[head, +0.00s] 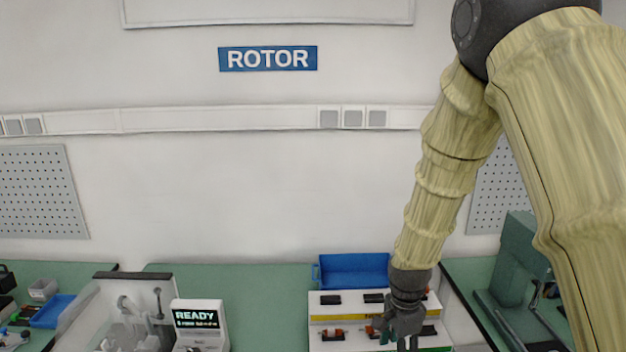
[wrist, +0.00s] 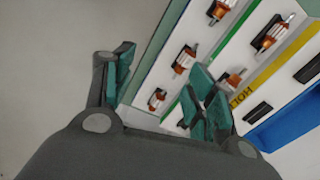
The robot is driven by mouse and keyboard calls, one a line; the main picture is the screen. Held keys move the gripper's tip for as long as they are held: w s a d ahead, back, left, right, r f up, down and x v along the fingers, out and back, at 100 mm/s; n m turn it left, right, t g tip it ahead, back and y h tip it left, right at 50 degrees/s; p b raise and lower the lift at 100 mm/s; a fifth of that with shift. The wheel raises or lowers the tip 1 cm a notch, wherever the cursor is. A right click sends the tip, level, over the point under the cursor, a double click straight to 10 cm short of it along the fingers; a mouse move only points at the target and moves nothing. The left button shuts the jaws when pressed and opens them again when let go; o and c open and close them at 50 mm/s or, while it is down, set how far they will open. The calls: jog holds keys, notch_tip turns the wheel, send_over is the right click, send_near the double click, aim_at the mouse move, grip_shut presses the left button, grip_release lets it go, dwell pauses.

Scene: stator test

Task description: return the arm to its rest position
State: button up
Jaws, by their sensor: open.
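My arm (head: 451,170) comes down from the upper right in the head view, wrapped in a pale yellow cover. My gripper (head: 403,341) is at its lower end, in front of a white rack (head: 325,312) with coloured stripes. In the wrist view my gripper (wrist: 160,90) has its two fingers spread apart with nothing between them. The right finger overlaps the rack (wrist: 215,45) in the picture. The left finger is over plain grey floor. I cannot tell how far the fingers are from the rack.
Rotors (wrist: 271,36) with orange windings lie on the rack. A blue bin (head: 353,270) stands behind it. A tester reading READY (head: 197,318) stands to the left, and a green press (head: 520,262) to the right. The green bench (head: 250,285) is bare between tester and rack.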

jog(key=s+d+f+n+b, duration=0.15)
jog(key=s+f+n, duration=0.35)
jog(key=f, duration=1)
jog(key=s+d+f+n+b, duration=0.1)
jog(key=s+f+n+b, duration=0.2)
jog(key=s+f, duration=0.8)
jog(key=s+f+n+b, duration=0.3)
jog(key=s+f+n, duration=0.3)
jog(key=s+f, duration=0.6)
jog(key=s, duration=0.5)
jog(key=shift+s+d+n+b, duration=0.2)
jog(key=shift+d+n+b, duration=0.15)
jog(key=shift+n, duration=0.05)
